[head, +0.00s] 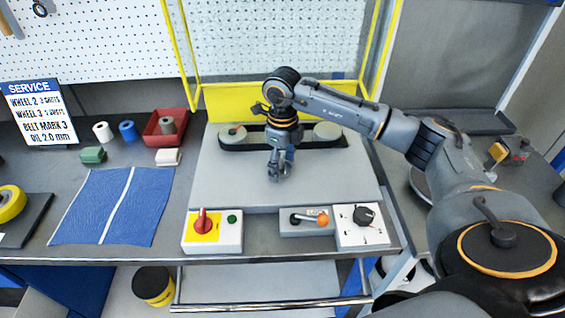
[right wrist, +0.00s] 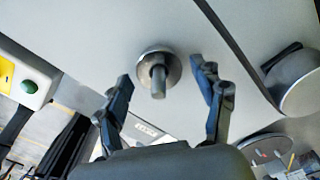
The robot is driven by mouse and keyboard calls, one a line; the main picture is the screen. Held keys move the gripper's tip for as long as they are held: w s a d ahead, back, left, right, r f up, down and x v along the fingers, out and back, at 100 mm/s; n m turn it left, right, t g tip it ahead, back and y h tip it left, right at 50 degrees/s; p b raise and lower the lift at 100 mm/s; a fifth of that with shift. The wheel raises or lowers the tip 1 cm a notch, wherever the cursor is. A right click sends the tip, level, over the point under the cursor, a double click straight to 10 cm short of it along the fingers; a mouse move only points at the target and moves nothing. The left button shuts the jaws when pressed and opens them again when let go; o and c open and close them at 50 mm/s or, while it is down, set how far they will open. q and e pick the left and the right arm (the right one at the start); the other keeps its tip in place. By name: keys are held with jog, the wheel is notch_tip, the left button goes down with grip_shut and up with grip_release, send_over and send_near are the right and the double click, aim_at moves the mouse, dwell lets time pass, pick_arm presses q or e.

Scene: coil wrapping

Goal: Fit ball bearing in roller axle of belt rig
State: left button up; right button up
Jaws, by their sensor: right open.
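The belt rig's grey deck (head: 225,185) carries a black belt (head: 285,143) around a left roller (head: 232,132) and a right roller (head: 327,130). My right gripper (head: 276,176) points down over the middle of the deck, in front of the belt. In the right wrist view its open fingers (right wrist: 164,82) stand either side of a round metal piece (right wrist: 146,56) with a pin (right wrist: 158,80) at its middle, touching neither. I cannot tell whether this is the ball bearing. A roller (right wrist: 302,88) shows at the right there. My left gripper is out of view.
A switch box with a red knob (head: 201,221), a lever box (head: 305,222) and a dial box (head: 361,224) line the front edge. A blue mat (head: 95,200) lies left. Behind it are a red tray (head: 153,137) and several small parts. A yellow frame (head: 183,55) stands behind.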

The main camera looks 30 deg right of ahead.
notch_tip(320, 180, up, 12)
dwell(0.5)
dwell(0.5)
